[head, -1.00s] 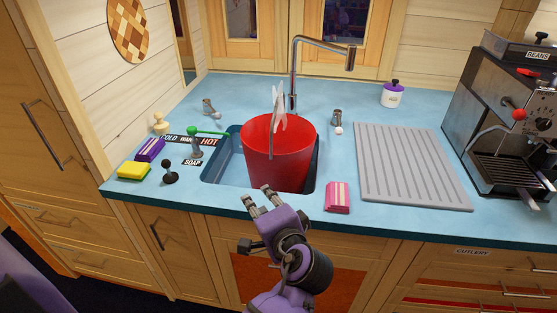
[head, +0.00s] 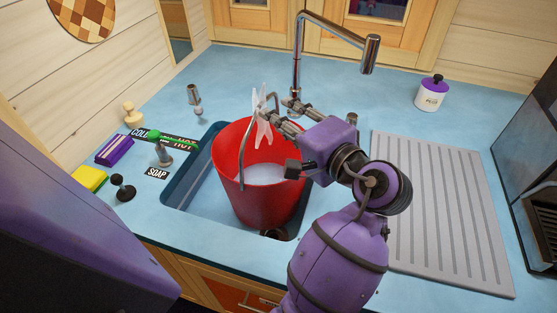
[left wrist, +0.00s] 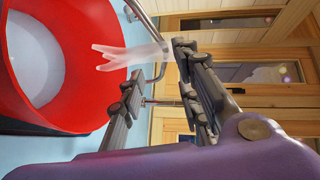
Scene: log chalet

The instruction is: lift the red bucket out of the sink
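The red bucket (head: 262,195) stands in the sink (head: 192,190), with a pale interior visible. Its thin grey handle (head: 242,165) stands up on the left side, and a translucent white forked piece (head: 262,122) shows above the rim. My left gripper (head: 273,110) is over the bucket's far right rim, close to the white piece. In the left wrist view the bucket (left wrist: 75,115) fills the left, and the fingers of my left gripper (left wrist: 155,88) are spread, with the white piece (left wrist: 130,55) reaching between them. I see no firm grip. My right gripper is not in view.
The tap (head: 298,60) rises behind the bucket, close to the left gripper. A grey draining board (head: 440,210) lies right of the sink.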

